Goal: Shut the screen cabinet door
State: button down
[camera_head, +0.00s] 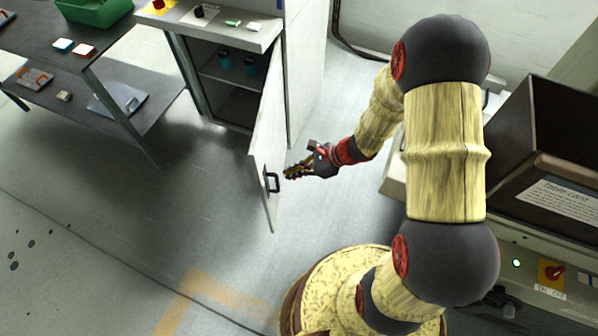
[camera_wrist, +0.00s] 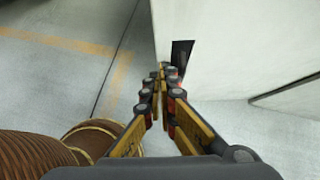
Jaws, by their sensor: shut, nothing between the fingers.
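The screen cabinet (camera_head: 306,60) stands at the top middle of the head view, with its lower compartment uncovered. Its white door (camera_head: 267,140) is swung wide open towards me, with a dark handle (camera_head: 271,182) near its free edge. My gripper (camera_head: 287,173) is shut and empty, close to the door's right-hand face near the free edge. In the wrist view my gripper (camera_wrist: 163,72) has its fingertips at the edge of the white door (camera_wrist: 225,50), by a dark piece that looks like the handle (camera_wrist: 180,55). I cannot tell whether they touch.
Two teal containers (camera_head: 224,61) stand on the cabinet's inner shelf. A dark table (camera_head: 110,62) with a green bin and small items stands at the left. A machine with a control panel (camera_head: 548,270) stands at the right. The floor before the door is clear.

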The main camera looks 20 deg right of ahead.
aim_at(262, 181)
jog(key=shift+w+a+f+b, duration=0.4)
jog(key=shift+a+f, duration=0.1)
jog(key=shift+a, duration=0.6)
jog(key=shift+w+a+f+b, duration=0.35)
jog(key=shift+w+a+f, duration=0.1)
jog(key=shift+a, duration=0.65)
jog(key=shift+w+a+f+b, duration=0.4)
jog(key=shift+a+f, duration=0.1)
jog(key=shift+a, duration=0.6)
